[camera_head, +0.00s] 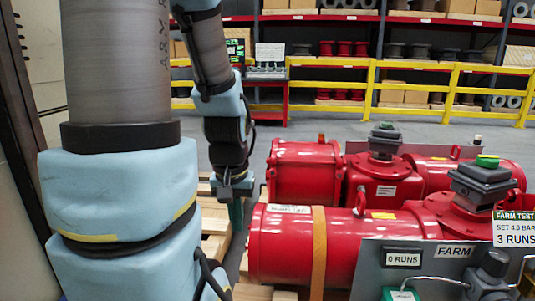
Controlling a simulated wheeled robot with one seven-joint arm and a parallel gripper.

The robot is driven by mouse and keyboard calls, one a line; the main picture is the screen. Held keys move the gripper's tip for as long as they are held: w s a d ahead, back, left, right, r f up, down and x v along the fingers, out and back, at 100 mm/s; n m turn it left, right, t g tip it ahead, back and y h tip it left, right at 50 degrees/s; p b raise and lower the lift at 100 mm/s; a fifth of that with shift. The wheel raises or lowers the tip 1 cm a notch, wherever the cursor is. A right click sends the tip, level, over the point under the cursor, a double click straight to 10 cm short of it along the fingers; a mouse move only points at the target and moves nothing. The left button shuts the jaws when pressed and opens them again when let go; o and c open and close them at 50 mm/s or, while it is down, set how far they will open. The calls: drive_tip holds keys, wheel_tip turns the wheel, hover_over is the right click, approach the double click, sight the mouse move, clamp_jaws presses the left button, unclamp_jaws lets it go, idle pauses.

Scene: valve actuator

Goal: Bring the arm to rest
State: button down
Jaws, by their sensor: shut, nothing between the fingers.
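My arm fills the left of the head view, with blue covers and grey sleeves. It reaches forward and then down to my gripper (236,215), which points downward. The gripper is shut and empty, small in the picture, just left of the red valve actuators. The near red actuator (285,245) lies on its side with a tan strap around it. A second red actuator (305,172) lies behind it. I cannot tell the exact gap between my gripper and the near actuator.
Wooden pallet slats (215,222) lie under and beside my gripper. A grey panel (365,268) with signs and a knob stands at the front right. A yellow railing (420,88) and stocked shelves are at the back. Grey floor is clear before the railing.

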wheel_tip(320, 180, up, 27)
drive_tip(key=p, duration=2.5)
